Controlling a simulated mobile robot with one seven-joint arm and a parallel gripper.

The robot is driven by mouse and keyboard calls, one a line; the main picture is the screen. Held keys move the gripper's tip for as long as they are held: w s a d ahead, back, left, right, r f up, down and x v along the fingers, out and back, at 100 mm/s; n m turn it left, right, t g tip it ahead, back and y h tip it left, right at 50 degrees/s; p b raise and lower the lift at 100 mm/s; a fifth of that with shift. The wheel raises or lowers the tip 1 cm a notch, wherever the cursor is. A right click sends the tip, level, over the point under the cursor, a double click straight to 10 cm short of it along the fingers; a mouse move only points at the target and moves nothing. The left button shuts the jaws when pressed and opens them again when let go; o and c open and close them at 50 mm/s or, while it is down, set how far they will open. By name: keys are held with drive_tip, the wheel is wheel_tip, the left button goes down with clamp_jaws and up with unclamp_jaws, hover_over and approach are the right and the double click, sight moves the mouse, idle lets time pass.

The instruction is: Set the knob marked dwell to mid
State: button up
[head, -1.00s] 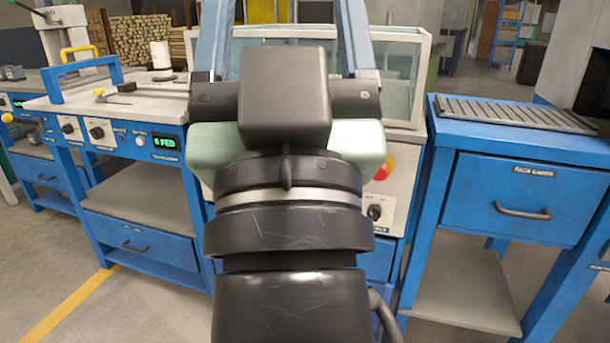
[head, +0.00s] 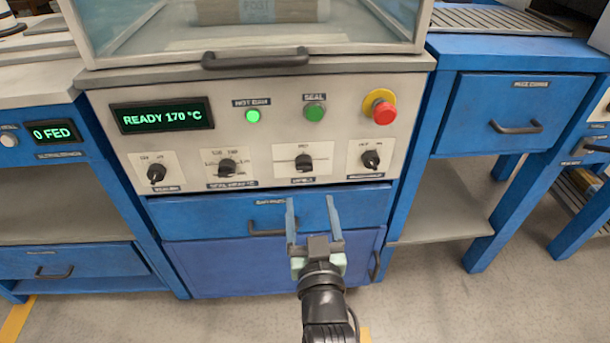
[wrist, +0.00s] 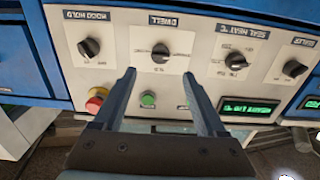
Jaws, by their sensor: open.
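The dwell knob (head: 304,161) is a small black knob on a white plate, third from the left in the row on the pale machine panel. In the wrist view the dwell knob (wrist: 160,52) appears upside down under its DWELL label, just beyond and between my fingertips. Its pointer setting is too small to read surely. My gripper (head: 312,203) is open and empty, below the knob in the head view, in front of the blue drawer. The gripper (wrist: 159,74) also shows in the wrist view, with its fingers apart and not around the knob.
The hood hold knob (head: 371,159) and seal heat knob (head: 227,168) flank the dwell knob; the sealer knob (head: 157,173) is far left. Above are a READY 170 °C display (head: 163,115), green seal button (head: 315,111) and red stop button (head: 383,111). A hood handle (head: 256,59) juts out.

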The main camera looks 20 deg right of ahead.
sight(305, 172)
drive_tip(key=b+x, duration=0.3)
drive_tip(key=x, duration=0.6)
drive_tip(key=shift+w, duration=0.25)
clamp_jaws()
